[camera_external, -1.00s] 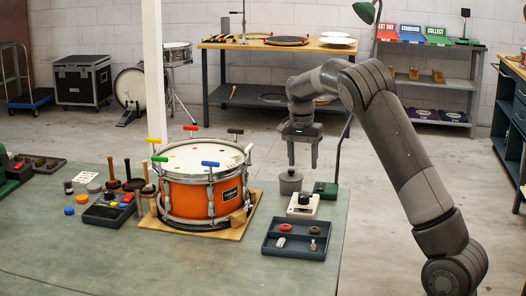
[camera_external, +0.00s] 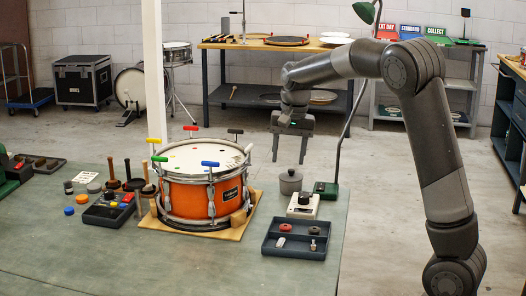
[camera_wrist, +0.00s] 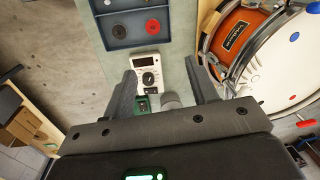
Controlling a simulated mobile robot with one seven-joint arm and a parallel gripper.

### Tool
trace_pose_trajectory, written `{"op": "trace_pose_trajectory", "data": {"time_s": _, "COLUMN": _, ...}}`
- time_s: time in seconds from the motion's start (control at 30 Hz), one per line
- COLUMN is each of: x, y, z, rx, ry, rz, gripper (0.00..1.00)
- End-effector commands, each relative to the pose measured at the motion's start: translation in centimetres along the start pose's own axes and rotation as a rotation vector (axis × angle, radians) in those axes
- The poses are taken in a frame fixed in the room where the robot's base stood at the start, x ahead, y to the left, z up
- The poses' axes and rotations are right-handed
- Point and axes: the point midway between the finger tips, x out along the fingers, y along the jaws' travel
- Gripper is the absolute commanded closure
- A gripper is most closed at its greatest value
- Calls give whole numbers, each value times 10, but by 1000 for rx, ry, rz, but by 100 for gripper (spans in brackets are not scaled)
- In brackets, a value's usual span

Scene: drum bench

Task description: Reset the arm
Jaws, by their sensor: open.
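My gripper (camera_external: 290,150) hangs in the air above the bench's back right corner, its fingers pointing down, open and empty. In the external view it is to the right of the orange drum (camera_external: 202,190) and above the grey lidded pot (camera_external: 290,182). In the wrist view my gripper (camera_wrist: 160,88) shows two separated fingers with nothing held between them. Beyond them are the white device with a black knob (camera_wrist: 149,72) and the dark tray (camera_wrist: 136,20). The grey pot is partly hidden behind the gripper's body there.
The bench (camera_external: 120,255) holds the drum with coloured T-handles, a black control box (camera_external: 108,210), the white knob device (camera_external: 303,205), a green box with a lamp stem (camera_external: 326,189) and the parts tray (camera_external: 297,240). A white post (camera_external: 153,70) stands behind. A shelf table (camera_external: 270,45) stands farther back.

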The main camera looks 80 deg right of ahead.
Motion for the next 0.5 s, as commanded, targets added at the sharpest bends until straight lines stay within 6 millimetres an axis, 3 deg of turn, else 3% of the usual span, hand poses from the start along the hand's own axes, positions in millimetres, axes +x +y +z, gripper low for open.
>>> {"op": "trace_pose_trajectory", "data": {"time_s": 0.03, "x": -11, "y": -4, "z": 23, "rx": -61, "ry": 2, "rz": -25, "gripper": 47}}
{"op": "trace_pose_trajectory", "data": {"time_s": 0.27, "x": -41, "y": -9, "z": 116, "rx": -343, "ry": 24, "rz": -105, "gripper": 47}}
{"op": "trace_pose_trajectory", "data": {"time_s": 0.5, "x": -61, "y": 7, "z": 210, "rx": -647, "ry": 75, "rz": -172, "gripper": 47}}
